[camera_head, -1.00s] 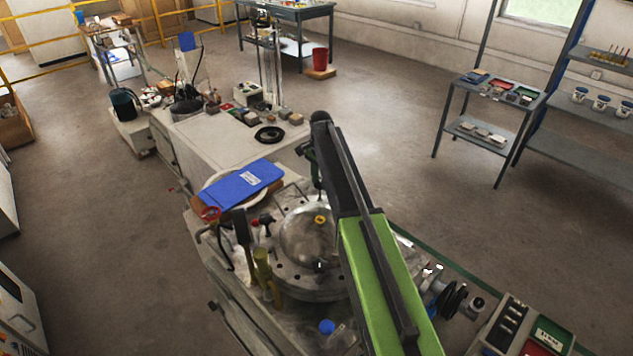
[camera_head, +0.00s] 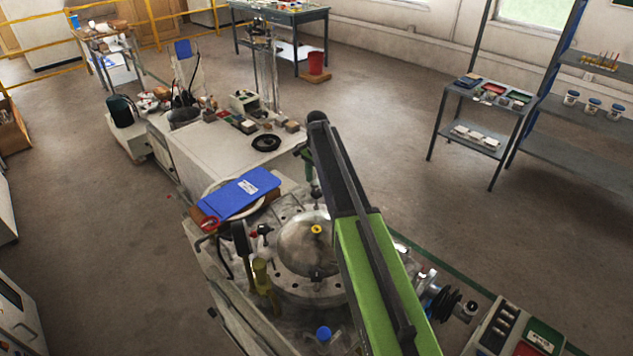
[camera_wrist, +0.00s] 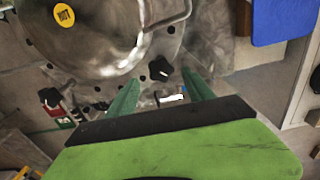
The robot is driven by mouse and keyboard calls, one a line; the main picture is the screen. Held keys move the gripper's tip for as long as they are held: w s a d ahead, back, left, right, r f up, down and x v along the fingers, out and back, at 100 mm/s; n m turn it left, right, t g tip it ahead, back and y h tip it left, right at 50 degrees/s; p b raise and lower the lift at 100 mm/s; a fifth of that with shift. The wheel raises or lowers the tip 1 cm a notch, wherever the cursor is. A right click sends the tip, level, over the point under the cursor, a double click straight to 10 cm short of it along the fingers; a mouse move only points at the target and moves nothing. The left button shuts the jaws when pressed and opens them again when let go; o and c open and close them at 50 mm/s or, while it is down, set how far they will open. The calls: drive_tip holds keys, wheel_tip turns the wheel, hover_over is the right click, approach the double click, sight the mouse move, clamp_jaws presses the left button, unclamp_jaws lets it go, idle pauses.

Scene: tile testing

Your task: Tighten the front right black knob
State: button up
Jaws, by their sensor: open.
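A black star-shaped knob (camera_wrist: 160,68) shows in the wrist view beside the round metal vessel. It lies between and just beyond the tips of my gripper (camera_wrist: 161,78), whose two green fingers are spread and hold nothing. I cannot tell whether they reach down to its height. The vessel's metal dome (camera_head: 300,245) with a yellow sticker is in the head view, partly behind my arm. My gripper (camera_head: 308,165) is at its far side there. Another black knob (camera_head: 317,273) is on the dome's near side. I cannot tell which knob is the front right one.
A blue flat case (camera_head: 240,193) lies left of the vessel, also in the wrist view (camera_wrist: 280,20). Upright levers and a yellowish fitting (camera_head: 262,275) stand at the near left. A blue cap (camera_head: 324,334) is in front. A white bench (camera_head: 215,150) is behind.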

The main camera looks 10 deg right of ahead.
wheel_tip(320, 180, up, 13)
drive_tip(key=p, duration=1.1)
drive_tip(key=shift+f, duration=0.1)
drive_tip(key=s+f+n+b, duration=0.1)
drive_tip(key=s+f+b, duration=0.2)
drive_tip(key=s, duration=0.4)
drive_tip(key=s+a+f+n+b, duration=0.1)
drive_tip(key=s+f+b, duration=0.3)
drive_tip(key=s, duration=0.4)
drive_tip(key=s+f+n+b, duration=0.2)
drive_tip(key=s+f+b, duration=0.1)
drive_tip(key=s, duration=0.5)
drive_tip(key=shift+s+a+f+n, duration=0.15)
drive_tip(key=shift+a+f+n, duration=0.1)
drive_tip(key=shift+f+n, duration=0.05)
drive_tip(key=s+n, duration=0.6)
drive_tip(key=s, duration=0.1)
drive_tip(key=shift+s+n, duration=0.4)
